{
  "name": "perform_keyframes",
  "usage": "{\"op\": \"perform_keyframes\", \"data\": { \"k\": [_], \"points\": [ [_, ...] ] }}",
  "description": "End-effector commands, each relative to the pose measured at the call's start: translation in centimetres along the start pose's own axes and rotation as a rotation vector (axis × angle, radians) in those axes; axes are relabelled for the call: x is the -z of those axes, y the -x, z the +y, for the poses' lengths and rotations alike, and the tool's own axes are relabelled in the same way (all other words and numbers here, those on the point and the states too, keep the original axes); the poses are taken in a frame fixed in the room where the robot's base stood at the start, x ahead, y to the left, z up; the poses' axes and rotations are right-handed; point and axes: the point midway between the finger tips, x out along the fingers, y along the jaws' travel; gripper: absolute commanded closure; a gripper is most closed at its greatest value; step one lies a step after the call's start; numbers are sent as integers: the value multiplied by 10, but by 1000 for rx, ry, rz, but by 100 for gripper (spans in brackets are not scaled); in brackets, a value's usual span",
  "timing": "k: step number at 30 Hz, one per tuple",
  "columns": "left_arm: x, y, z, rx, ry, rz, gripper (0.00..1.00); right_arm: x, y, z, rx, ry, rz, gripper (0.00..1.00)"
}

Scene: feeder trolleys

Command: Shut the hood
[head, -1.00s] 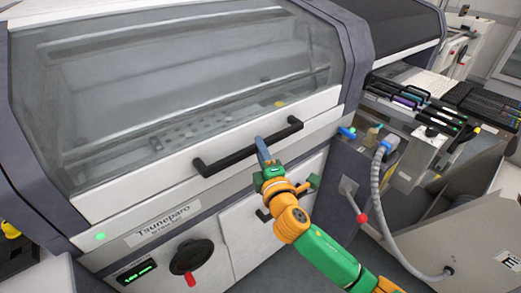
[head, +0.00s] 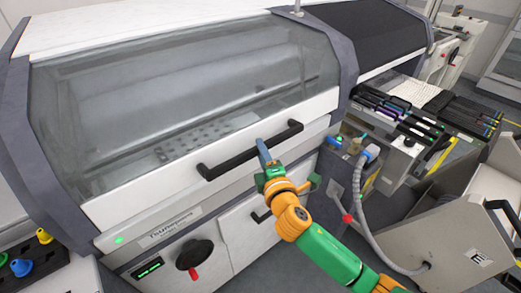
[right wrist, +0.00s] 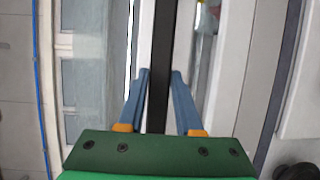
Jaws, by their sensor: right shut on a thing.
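The hood (head: 190,95) of the near machine has a clear window and a white front edge with a black bar handle (head: 228,161). My right gripper (head: 263,152) is at the middle of this handle. In the right wrist view, the blue fingers of the right gripper (right wrist: 160,75) lie on either side of the black handle (right wrist: 161,35) and close on it. The hood's front edge is low, near the white machine front; I cannot tell whether a small gap is left. My left gripper is not in view.
Below the hood are a black knob with a red grip (head: 193,256) and a small green display (head: 147,268). To the right are a grey corrugated hose (head: 362,205) and a trolley with feeders (head: 405,115). Yellow and blue knobs (head: 30,255) are at lower left.

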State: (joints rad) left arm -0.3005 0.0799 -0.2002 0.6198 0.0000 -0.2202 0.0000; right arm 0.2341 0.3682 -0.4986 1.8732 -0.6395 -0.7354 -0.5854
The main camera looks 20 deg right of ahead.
Motion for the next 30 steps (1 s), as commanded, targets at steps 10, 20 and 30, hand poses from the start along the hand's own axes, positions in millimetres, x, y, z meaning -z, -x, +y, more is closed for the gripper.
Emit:
{"op": "perform_keyframes", "data": {
  "k": [10,20,30],
  "points": [
    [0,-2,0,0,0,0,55,0,0,-3,3,3,1,45],
    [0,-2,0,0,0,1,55,0,1,-3,3,3,1,38],
    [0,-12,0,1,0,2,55,1,49,-6,6,3,3,38]
  ]
}}
